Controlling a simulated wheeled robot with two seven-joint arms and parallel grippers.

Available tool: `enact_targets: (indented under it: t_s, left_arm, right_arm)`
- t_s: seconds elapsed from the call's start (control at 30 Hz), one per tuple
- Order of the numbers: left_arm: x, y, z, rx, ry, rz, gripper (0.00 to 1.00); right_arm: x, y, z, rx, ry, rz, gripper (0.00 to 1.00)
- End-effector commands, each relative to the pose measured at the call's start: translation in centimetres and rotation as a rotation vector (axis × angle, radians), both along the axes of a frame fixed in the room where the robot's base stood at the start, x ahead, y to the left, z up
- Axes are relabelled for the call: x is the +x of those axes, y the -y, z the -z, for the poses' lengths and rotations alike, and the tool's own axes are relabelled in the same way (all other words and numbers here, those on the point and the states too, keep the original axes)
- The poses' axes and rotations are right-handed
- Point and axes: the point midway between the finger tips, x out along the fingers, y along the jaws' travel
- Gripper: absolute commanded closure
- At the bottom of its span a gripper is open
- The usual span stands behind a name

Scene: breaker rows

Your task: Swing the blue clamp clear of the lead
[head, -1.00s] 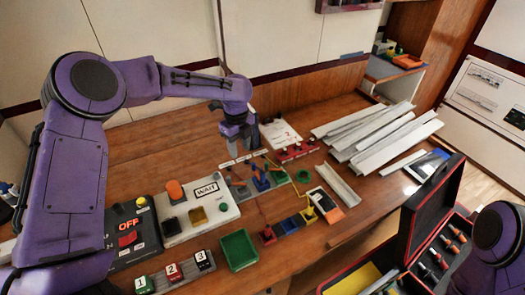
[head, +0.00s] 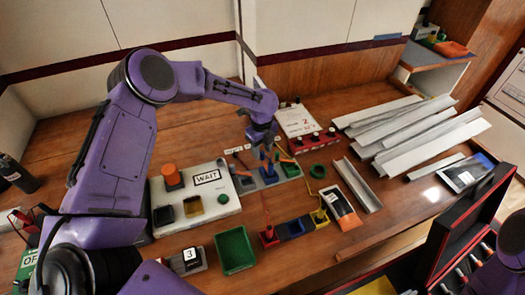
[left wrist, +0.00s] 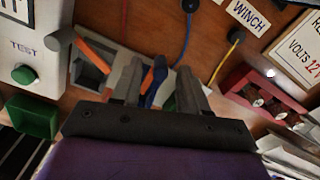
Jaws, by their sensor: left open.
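The blue clamp (head: 268,172) stands on a grey block in the middle row of the bench. My left gripper (head: 262,142) is just above and behind it, pointing down. In the left wrist view the open fingers (left wrist: 160,72) stand either side of a blue piece (left wrist: 154,84), apparently the clamp's handle; contact cannot be told. An orange lever (left wrist: 97,52) lies to its left. A blue lead (left wrist: 188,28) ends in a dark plug at the top. Where a lead sits under the clamp is hidden by the fingers. My right gripper is out of view.
A white WAIT panel (head: 218,200) with an orange knob stands left of the clamp. A red terminal block (head: 312,141) and a propped card (head: 298,119) are behind. Metal channels (head: 405,125) lie at right. A green tray (head: 235,250) and red, blue and yellow blocks are in front.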

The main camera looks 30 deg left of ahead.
Motion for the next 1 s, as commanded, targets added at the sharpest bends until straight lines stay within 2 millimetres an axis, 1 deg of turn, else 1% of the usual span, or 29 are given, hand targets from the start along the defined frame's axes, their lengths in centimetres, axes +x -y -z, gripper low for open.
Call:
enact_targets:
  t_s: [0.03, 0.13, 0.4, 0.43, 0.47, 0.5, 0.57, 0.83, 1.0]
  left_arm:
    - [0.0, 0.0, 0.6, -0.001, -0.001, 0.000, 0.56]
    - [0.0, 0.1, 1.6, -0.001, 0.000, 0.002, 0.56]
    - [0.1, 0.1, 2.0, 0.000, 0.002, 0.002, 0.56]
    - [0.1, 0.1, 2.0, 0.000, 0.002, 0.002, 0.60]
    - [0.1, 0.1, 2.0, 0.000, 0.002, 0.002, 0.69]
    - [0.1, 0.1, 1.9, 0.000, 0.002, 0.002, 0.82]
    - [0.1, 0.1, 1.9, 0.000, 0.001, 0.002, 1.00]
    - [0.0, 0.1, 1.9, 0.000, 0.001, -0.008, 1.00]
    - [-0.1, 0.0, 1.8, 0.001, -0.001, -0.058, 1.00]
  right_arm:
    - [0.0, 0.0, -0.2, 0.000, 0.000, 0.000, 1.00]
    - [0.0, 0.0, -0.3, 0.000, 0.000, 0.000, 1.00]
    - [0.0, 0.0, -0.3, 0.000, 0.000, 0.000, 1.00]
    - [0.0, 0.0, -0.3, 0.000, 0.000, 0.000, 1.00]
    - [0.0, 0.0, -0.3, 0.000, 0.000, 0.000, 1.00]
    - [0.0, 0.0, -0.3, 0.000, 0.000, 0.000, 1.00]
    - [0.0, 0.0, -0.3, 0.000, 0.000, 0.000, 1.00]
    - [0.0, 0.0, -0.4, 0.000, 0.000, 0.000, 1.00]
    - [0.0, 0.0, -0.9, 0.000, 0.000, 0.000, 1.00]
